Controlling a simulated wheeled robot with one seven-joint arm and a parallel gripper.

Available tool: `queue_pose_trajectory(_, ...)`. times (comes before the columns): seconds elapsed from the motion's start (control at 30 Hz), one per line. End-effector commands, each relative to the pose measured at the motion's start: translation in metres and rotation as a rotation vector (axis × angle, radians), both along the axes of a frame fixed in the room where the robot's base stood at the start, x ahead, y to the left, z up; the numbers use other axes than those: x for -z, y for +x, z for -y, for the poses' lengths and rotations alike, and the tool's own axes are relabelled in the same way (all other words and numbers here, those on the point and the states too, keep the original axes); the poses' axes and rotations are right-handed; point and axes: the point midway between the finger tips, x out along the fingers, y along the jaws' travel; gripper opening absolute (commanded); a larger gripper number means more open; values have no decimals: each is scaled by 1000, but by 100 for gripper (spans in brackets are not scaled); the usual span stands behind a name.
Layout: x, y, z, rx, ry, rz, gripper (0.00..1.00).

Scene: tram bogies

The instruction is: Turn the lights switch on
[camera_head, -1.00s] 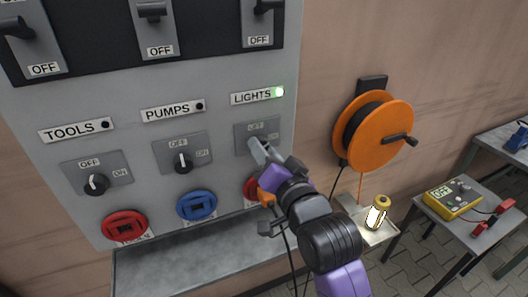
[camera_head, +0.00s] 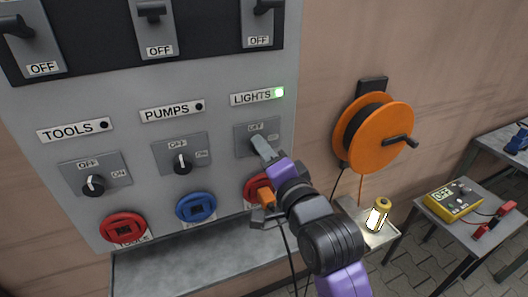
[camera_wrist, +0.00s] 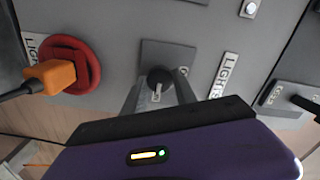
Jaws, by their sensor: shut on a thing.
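The lights switch is a black rotary knob (camera_wrist: 160,82) on a grey square plate (camera_head: 243,140) under the LIGHTS label (camera_head: 251,98). The lamp (camera_head: 279,93) beside that label glows green. My gripper (camera_head: 259,142) is at the knob and hides most of it in the head view. In the wrist view my gripper (camera_wrist: 158,92) has one finger on each side of the knob and is shut on it. The knob's white mark points toward my gripper in the wrist view.
The TOOLS knob (camera_head: 94,185) and PUMPS knob (camera_head: 182,164) are to the left. An orange plug (camera_wrist: 50,77) with a black cable sits in the red socket (camera_wrist: 92,65) below. A cable reel (camera_head: 390,135) and lit lantern (camera_head: 377,215) are at right.

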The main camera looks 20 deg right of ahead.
Motion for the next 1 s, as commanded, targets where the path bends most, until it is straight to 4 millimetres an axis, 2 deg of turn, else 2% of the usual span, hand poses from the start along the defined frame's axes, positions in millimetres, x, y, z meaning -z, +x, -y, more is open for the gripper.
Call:
queue_pose_trajectory(0.3, 0, 0, 1, 1, 3, -1, 0)
queue_pose_trajectory(0.33, 0, 0, 1, 1, 3, -1, 39)
queue_pose_trajectory(0.4, 0, 0, 1, 1, 2, -1, 53)
queue_pose_trajectory(0.43, 0, 0, 1, 1, 2, -1, 55)
queue_pose_trajectory(0.77, 1, -2, 0, 0, 1, 0, 55)
queue_pose_trajectory(0.87, 2, -11, 0, 0, 0, -1, 55)
queue_pose_trajectory(1.0, 3, -33, 1, 1, -1, -1, 55)
